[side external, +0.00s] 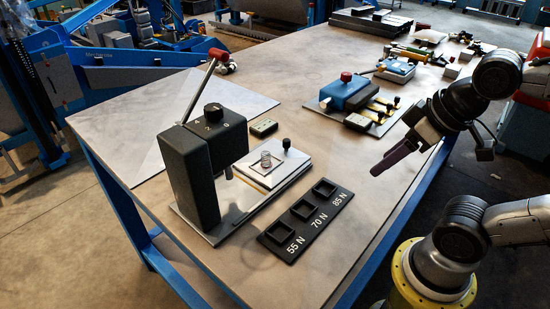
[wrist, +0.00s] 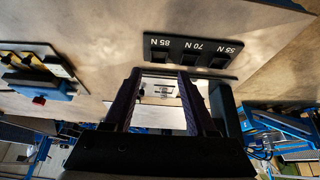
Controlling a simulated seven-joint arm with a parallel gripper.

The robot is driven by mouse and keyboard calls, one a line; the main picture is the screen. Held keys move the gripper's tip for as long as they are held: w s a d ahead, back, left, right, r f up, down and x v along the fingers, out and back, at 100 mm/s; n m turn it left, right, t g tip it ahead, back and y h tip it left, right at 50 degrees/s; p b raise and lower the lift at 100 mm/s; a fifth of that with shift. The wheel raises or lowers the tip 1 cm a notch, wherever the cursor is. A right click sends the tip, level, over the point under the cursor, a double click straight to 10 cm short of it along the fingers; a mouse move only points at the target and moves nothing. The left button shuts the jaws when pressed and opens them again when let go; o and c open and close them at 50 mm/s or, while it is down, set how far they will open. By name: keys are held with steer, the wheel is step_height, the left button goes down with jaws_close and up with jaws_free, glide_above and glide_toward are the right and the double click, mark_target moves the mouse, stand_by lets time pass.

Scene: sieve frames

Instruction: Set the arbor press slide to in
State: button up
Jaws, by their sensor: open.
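The arbor press (side external: 190,180) is a dark upright block with a head and a red-knobbed lever (side external: 200,85), standing on a metal base. Its slide (side external: 270,173) is a pale plate with a small black knob (side external: 286,144). The slide sits on the base beside the ram, not under it, and carries a small clear cylindrical piece (side external: 266,160). My gripper (side external: 380,170) is open and empty, above the table's right side, well apart from the press. In the wrist view, part of the pale slide (wrist: 160,92) shows between my gripper's fingers (wrist: 157,78).
A black tray (side external: 305,221) marked 55 N, 70 N and 85 N lies between the press and my gripper. A blue fixture with a red knob (side external: 346,92) stands farther back. A small box (side external: 263,128) lies behind the slide. Loose tools cover the far table end.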

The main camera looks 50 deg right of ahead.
steer(key=w+r+n+g, duration=0.15)
steer(key=w+r, duration=0.25)
steer(key=r, duration=0.4)
steer(key=w+d+r+n, duration=0.1)
steer(key=w+r+n, duration=0.15)
steer(key=w, duration=0.55)
steer(key=m+g, duration=0.1)
steer(key=g, duration=0.3)
glide_above(286, 140)
step_height(286, 140, down, 7)
step_height(286, 140, down, 14)
steer(key=shift+f, duration=0.1)
jaws_close()
